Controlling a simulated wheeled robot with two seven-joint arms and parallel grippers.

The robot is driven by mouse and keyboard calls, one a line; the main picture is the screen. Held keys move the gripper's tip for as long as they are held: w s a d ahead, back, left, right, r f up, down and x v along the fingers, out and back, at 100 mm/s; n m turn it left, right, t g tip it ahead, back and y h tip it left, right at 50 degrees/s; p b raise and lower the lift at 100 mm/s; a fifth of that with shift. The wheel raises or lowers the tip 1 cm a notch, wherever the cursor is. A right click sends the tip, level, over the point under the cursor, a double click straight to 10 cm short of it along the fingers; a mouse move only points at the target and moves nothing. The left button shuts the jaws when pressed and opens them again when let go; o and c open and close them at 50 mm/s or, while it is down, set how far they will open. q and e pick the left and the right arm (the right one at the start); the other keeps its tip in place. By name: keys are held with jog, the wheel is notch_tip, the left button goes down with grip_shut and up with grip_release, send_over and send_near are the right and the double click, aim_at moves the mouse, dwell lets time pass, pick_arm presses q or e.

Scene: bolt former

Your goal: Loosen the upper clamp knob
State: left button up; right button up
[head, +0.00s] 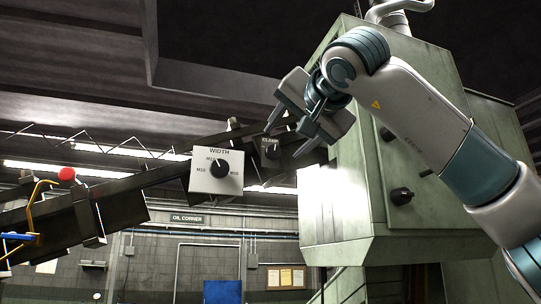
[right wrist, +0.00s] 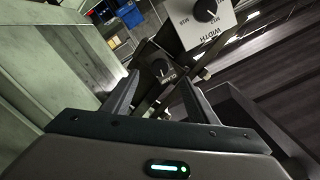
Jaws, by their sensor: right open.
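A small dark plate with a round black knob, the clamp knob (head: 272,148), sits on the dark rail in the head view; its lettering looks like CLAMP. In the right wrist view the clamp knob (right wrist: 161,70) shows ahead, between the fingers. My right gripper (head: 284,133) is open and empty, its fingers pointing toward the plate from the right. It also shows in the right wrist view (right wrist: 161,80), with a gap between fingers and knob. No second clamp knob is seen. My left gripper is not in view.
A white plate marked WIDTH (head: 218,173) with a black knob stands left of the clamp plate, close to it. A large green machine housing (head: 335,215) with black knobs fills the right. A red ball (head: 67,174) tops a lever at far left.

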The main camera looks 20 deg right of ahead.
aim_at(274, 151)
jog(key=w+p, duration=0.1)
jog(key=w, duration=0.2)
jog(key=w+p, duration=0.1)
jog(key=w, duration=0.3)
jog(key=shift+a+r+p, duration=0.15)
jog(key=shift+p, duration=0.15)
jog(key=shift+w+r+n+p, duration=0.1)
jog(key=shift+w+n+p, duration=0.2)
jog(key=shift+w+p, duration=0.05)
jog(key=shift+s+n+p, duration=0.1)
jog(key=shift+n+p, duration=0.55)
jog(key=shift+n, duration=0.55)
jog(key=shift+r+n+p, duration=0.1)
jog(key=shift+n+p, duration=0.4)
jog(key=shift+n, duration=0.2)
jog(key=shift+n+p, duration=0.7)
jog(key=shift+n, duration=0.2)
jog(key=shift+f+n+p, duration=0.3)
jog(key=shift+f+n, duration=0.05)
jog(key=shift+n, duration=0.35)
